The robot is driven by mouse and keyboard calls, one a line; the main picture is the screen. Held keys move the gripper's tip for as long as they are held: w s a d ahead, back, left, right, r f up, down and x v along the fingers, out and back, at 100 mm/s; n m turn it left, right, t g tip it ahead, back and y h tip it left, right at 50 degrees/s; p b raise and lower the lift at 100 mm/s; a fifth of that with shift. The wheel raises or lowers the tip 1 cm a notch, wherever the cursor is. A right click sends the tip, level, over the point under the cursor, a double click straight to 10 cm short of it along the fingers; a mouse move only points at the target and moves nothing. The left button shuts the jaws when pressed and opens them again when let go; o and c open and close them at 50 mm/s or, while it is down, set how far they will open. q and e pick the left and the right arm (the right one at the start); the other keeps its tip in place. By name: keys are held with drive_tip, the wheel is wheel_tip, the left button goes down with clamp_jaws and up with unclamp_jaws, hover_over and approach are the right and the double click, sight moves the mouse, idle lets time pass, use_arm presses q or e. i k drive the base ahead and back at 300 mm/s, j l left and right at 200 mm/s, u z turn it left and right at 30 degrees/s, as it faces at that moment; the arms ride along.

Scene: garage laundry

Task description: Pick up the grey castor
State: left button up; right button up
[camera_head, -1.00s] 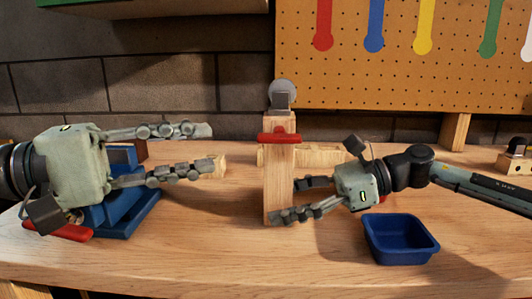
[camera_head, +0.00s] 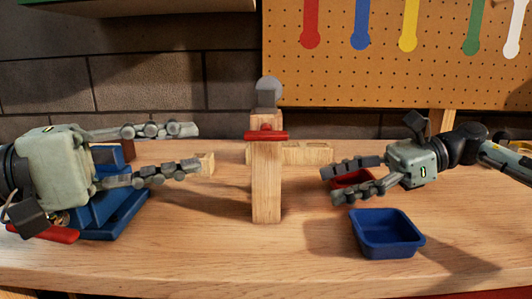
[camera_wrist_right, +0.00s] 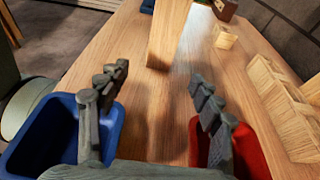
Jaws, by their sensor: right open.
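The grey castor (camera_head: 269,90), a round grey wheel with a darker block below it, sits on top of an upright wooden post (camera_head: 266,185). A red bar (camera_head: 265,136) crosses the post just beneath it. My left gripper (camera_head: 198,147) is open and empty, left of the post and lower than the castor. My right gripper (camera_head: 330,184) is open and empty, right of the post and well below the castor. In the right wrist view the post (camera_wrist_right: 168,35) stands ahead of my open right fingers (camera_wrist_right: 158,75); the castor is out of that view.
A blue bin (camera_head: 385,243) stands below my right gripper, and a red bin (camera_head: 352,178) is partly hidden behind its fingers. Wooden blocks (camera_head: 307,152) lie behind the post. A blue stand (camera_head: 115,212) is beside my left gripper. The bench front centre is clear.

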sight(268, 89)
drive_tip(key=k, duration=1.5)
